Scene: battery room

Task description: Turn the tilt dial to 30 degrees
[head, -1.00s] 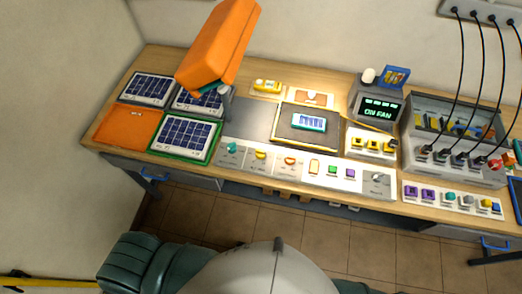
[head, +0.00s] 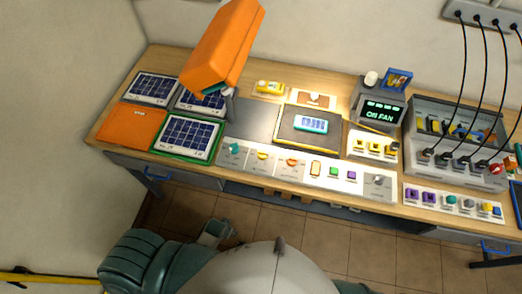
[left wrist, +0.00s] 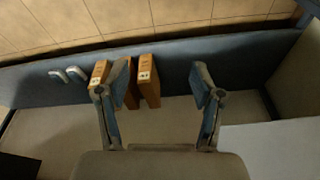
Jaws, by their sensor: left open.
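A strip of controls runs along the bench's front edge in the head view. It carries a teal knob (head: 235,149), a yellow knob (head: 263,155), an orange knob (head: 292,161) and a grey knob (head: 378,180) at its right end. The labels are too small to read, so I cannot tell which is the tilt dial. My left gripper (head: 214,232) is low in front of the bench, below the strip and apart from it. In the left wrist view (left wrist: 160,92) its fingers are spread and empty. My right gripper is not in view.
Solar panels (head: 188,135) and an orange lamp head (head: 222,45) are at the left. A display reading "ON FAN" (head: 381,111) stands at the back. In the left wrist view, orange boxes (left wrist: 149,85) stand in a shelf or drawer space beyond the fingers.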

